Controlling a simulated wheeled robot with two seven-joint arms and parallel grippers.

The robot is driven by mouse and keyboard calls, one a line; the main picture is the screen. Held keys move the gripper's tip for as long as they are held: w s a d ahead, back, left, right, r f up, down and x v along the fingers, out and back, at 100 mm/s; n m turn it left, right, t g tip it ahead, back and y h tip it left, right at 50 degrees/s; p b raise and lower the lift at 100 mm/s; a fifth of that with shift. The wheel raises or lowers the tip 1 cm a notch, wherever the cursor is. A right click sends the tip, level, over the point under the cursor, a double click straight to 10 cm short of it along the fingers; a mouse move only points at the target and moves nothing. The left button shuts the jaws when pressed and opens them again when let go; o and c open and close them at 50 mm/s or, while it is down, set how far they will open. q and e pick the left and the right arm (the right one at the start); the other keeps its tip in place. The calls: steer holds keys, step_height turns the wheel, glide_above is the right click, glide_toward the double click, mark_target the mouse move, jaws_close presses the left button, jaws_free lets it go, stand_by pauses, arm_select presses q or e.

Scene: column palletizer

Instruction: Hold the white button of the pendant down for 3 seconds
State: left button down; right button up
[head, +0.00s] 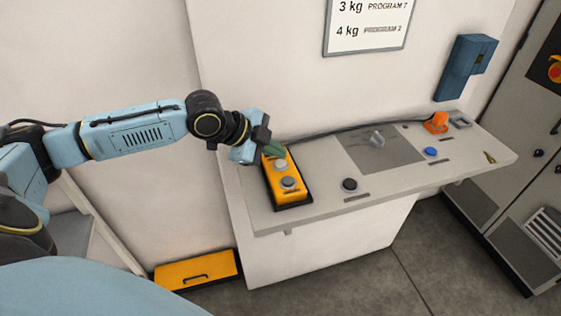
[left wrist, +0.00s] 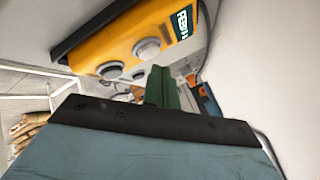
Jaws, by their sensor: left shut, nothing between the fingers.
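The yellow pendant (head: 270,180) lies on the left end of the grey console shelf, and it also shows in the left wrist view (left wrist: 118,48). Its white button (head: 281,163) is the one nearer my gripper, and it shows in the left wrist view (left wrist: 147,48). A greyer button (head: 288,183) sits nearer the front, also in the left wrist view (left wrist: 110,70). My left gripper (head: 275,149) is shut and empty, its green fingers at the pendant's back end beside the white button. In the left wrist view the fingers (left wrist: 160,88) appear apart from the button. My right gripper is not in view.
The console shelf (head: 330,205) also carries a black button (head: 349,185), a blue button (head: 430,152), a lever plate (head: 385,158) and an orange part (head: 437,122). A cable runs along the wall. A blue box (head: 465,67) hangs on the wall.

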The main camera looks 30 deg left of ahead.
mark_target(276, 163)
arm_select(q)
steer(key=shift+f, duration=0.4)
steer(key=shift+f, duration=0.45)
stand_by(2.5)
steer(key=shift+r+p, duration=0.15)
steer(key=shift+p, duration=0.15)
stand_by(0.5)
steer(key=shift+r+p, duration=0.7)
steer(key=shift+p, duration=0.2)
step_height(276, 163, up, 5)
steer(key=p, duration=0.5)
steer(key=shift+r, duration=0.1)
